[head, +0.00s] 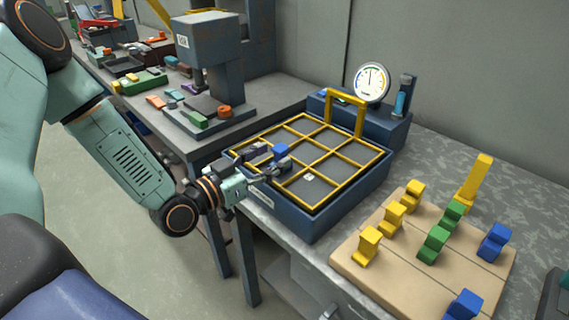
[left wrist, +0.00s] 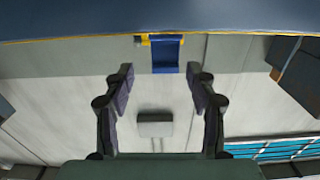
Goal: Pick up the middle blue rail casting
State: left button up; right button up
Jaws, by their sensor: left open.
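A blue rail casting (head: 281,150) is over the yellow-gridded dark tray (head: 318,222), at my left gripper (head: 279,158). That gripper is open, with its fingers reaching over the tray's left side. In the left wrist view, the blue casting (left wrist: 165,56) shows between and just beyond the spread fingertips (left wrist: 161,75); contact cannot be told. Two other blue castings stand on the wooden board, one at the right (head: 494,242) and one at the front (head: 464,305), with bare board between them.
Yellow castings (head: 394,219) and green castings (head: 434,244) stand on the board (head: 375,276). A yellow handle (head: 346,98) rises at the tray's back, before a dial gauge (head: 372,82). A press (head: 208,60) stands on the bench behind.

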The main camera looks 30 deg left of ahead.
aim_at(278, 147)
pick_arm(q)
jog(key=shift+w+a+f+b, duration=0.15)
jog(key=shift+w+b, duration=0.1)
jog(key=shift+w, duration=0.25)
jog(key=shift+w+a+f+b, duration=0.15)
jog(key=shift+w+b, duration=0.05)
jog(key=shift+w, duration=0.25)
jog(key=shift+w+d+r, duration=0.15)
jog(key=shift+w+d, duration=0.8)
jog(key=shift+w, duration=0.3)
jog(key=shift+s+a, duration=0.15)
jog(key=shift+a, duration=0.35)
jog(key=shift+c, duration=0.5)
jog(key=shift+d, duration=0.4)
jog(key=c, duration=0.4)
jog(key=shift+a, duration=0.25)
jog(key=c, duration=0.5)
jog(key=shift+c, duration=0.7)
jog(key=shift+d, duration=0.15)
grip_shut()
